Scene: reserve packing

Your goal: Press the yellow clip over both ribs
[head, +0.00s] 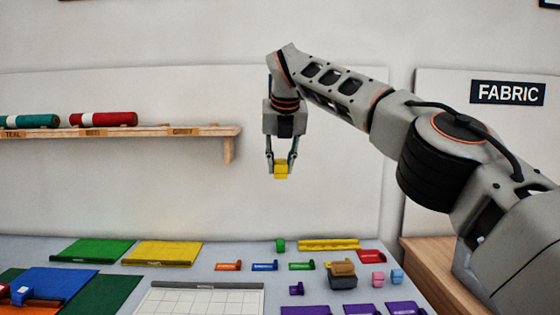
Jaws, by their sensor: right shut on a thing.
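My right gripper (281,165) points down high above the far side of the table. It is shut on a small yellow clip (281,172), which hangs in the air against the white wall, apart from everything else. I cannot make out for sure which parts are the two ribs. A white gridded board (205,301) with a grey back bar lies at the front middle. My left gripper is not in view.
A shelf (200,133) with rolls juts out at left. Air around the clip is clear.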

